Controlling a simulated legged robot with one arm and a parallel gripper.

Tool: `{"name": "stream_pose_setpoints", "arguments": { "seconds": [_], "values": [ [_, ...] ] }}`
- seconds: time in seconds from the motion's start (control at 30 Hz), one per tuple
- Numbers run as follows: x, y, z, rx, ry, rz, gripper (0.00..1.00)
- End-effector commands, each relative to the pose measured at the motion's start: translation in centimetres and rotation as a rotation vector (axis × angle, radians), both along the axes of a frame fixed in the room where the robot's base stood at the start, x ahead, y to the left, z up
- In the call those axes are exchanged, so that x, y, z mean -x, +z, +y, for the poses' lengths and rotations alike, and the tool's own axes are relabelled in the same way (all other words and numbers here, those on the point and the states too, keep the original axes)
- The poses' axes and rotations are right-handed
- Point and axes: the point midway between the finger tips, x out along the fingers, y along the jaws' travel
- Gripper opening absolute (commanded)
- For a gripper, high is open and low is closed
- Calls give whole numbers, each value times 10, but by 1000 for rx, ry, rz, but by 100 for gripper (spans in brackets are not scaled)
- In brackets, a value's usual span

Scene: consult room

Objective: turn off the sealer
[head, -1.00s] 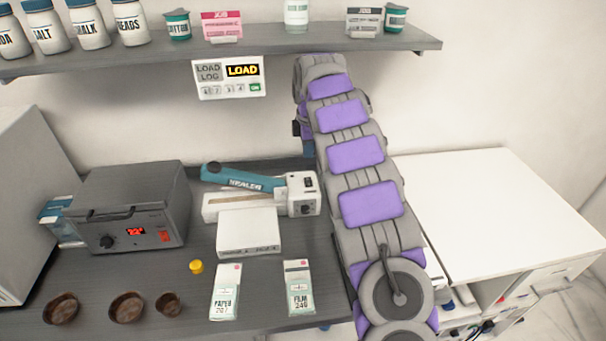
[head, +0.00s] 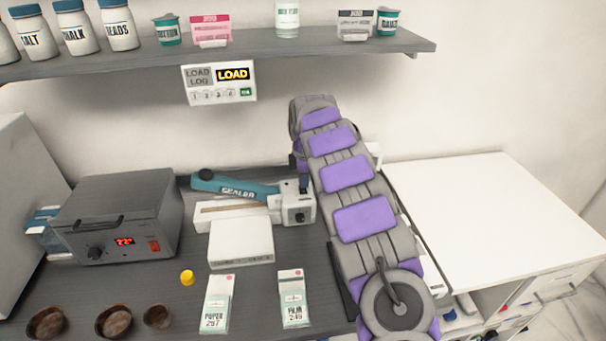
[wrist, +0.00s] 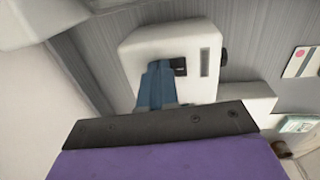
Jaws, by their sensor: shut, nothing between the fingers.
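The sealer stands on the dark counter, with a white body (head: 298,206) and a teal lever (head: 235,187) marked with its name. In the wrist view its white housing (wrist: 205,45) fills the middle. A small black switch (wrist: 180,66) and a grey slot show on that face. My gripper (wrist: 157,68) is shut and empty, its blue fingers pointing at the housing right beside the switch. I cannot tell whether the tips touch it. In the head view my arm hides most of the gripper. The switch's setting is too small to tell.
A white box (head: 241,243) stands in front of the sealer. A grey heater with a red display (head: 160,220) is at left. Paper (head: 217,303) and film (head: 293,300) cartons and a yellow cap (head: 187,277) lie in front. A shelf (head: 250,47) and load panel (head: 219,84) are above.

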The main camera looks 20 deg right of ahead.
Motion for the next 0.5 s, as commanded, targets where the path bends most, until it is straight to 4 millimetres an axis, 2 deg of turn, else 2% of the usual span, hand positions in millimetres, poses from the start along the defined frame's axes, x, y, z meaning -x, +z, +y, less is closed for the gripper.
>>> {"name": "stream_pose_setpoints", "arguments": {
  "seconds": [0.5],
  "values": [
    [13,2,3,0,-1,-2,0]
  ]
}}
